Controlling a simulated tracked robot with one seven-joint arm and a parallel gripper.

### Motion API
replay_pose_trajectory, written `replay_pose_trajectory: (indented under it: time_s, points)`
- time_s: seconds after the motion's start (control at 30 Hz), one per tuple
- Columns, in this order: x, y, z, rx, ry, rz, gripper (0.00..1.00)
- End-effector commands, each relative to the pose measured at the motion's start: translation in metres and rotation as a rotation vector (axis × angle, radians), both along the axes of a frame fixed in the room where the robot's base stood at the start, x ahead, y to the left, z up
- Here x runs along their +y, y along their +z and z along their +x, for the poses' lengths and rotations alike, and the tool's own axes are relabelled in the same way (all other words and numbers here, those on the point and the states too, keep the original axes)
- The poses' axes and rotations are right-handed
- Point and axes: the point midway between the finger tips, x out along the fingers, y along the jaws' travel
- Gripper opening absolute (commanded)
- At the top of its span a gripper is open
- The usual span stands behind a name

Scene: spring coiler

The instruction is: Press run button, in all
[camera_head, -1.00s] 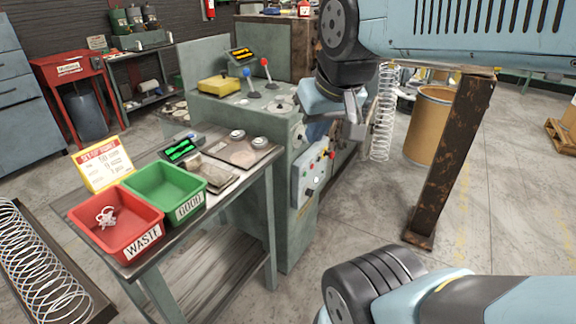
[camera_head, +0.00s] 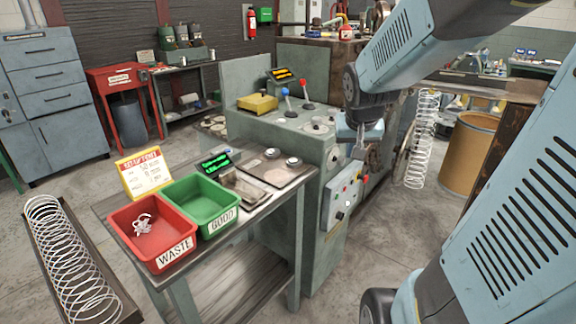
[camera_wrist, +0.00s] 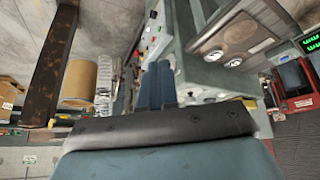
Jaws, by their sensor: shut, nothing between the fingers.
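The coiler's control panel (camera_head: 343,200) is a pale plate with several small coloured buttons and a red knob, on the front of the grey-green machine (camera_head: 318,260). Its button labels are too small to read, so I cannot tell which is the run button. My gripper (camera_head: 357,150) is just above the panel, with its blue-grey fingers pointing down. In the wrist view my fingers (camera_wrist: 157,84) are together and empty. The panel (camera_wrist: 153,30) shows beyond them there, with small coloured buttons. I see no contact between fingers and panel.
A side table (camera_head: 235,253) carries a red WASTE bin (camera_head: 150,245) and a green GOOD bin (camera_head: 205,203). Red and blue levers (camera_head: 307,106) stand on the machine top. A hanging spring (camera_head: 420,140) and a brown drum (camera_head: 470,150) are to the right.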

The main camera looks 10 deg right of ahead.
Motion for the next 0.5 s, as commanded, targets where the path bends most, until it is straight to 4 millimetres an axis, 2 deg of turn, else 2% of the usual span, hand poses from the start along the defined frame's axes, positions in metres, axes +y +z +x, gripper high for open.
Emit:
replay_pose_trajectory:
  time_s: [0.2, 0.5]
  points:
    - [-0.033, -0.048, 0.045, -0.008, -0.082, 0.033, 0.00]
    - [-0.075, -0.121, 0.092, -0.047, -0.185, 0.132, 0.00]
